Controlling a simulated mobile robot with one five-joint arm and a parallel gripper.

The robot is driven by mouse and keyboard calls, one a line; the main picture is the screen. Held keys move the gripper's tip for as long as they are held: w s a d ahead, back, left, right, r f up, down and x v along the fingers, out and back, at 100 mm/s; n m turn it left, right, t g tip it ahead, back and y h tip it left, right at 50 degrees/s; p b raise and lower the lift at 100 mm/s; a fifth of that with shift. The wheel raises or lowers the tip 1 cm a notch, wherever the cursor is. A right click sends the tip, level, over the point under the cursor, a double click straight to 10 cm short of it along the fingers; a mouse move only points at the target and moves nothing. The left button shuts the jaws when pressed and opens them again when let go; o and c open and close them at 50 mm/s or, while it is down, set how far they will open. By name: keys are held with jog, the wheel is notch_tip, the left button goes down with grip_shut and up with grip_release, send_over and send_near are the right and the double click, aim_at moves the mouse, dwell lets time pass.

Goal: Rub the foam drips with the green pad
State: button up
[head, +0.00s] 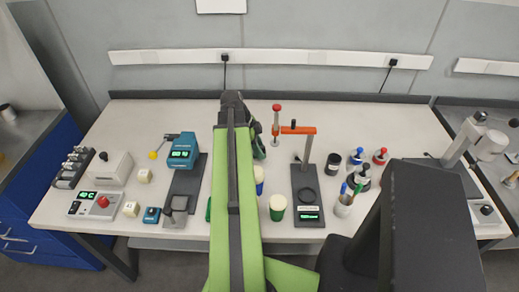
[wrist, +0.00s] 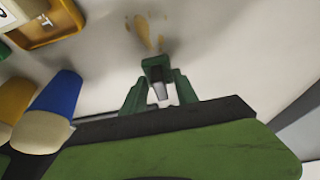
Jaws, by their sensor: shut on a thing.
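In the wrist view my gripper (wrist: 157,84) has two green fingers closed on a small dark green block (wrist: 156,62), which looks like the green pad. A pale grey piece shows between the fingers. The foam drips (wrist: 147,32) are tan-orange smears on the pale bench top, just beyond the pad. I cannot tell whether the pad touches the surface. In the head view my green arm reaches over the middle of the bench and hides the drips and most of the gripper.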

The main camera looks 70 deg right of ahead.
jog(key=shift+f+b, duration=0.95)
dwell(0.3)
jog(key=shift+w+a+r, duration=0.1)
jog(key=shift+w+a, duration=0.2)
jog(key=shift+w, duration=0.55)
jog(key=shift+w+a+r, duration=0.1)
jog(key=shift+w+a, duration=0.15)
jog(key=shift+w, duration=0.6)
jog(key=shift+w+a+f, duration=0.1)
jog(key=shift+w+a, duration=0.2)
jog(key=shift+w, duration=0.6)
jog(key=shift+w+a+f, duration=0.1)
jog(key=shift+w+a, duration=0.2)
jog(key=shift+w, duration=0.6)
jog(key=shift+r, duration=0.1)
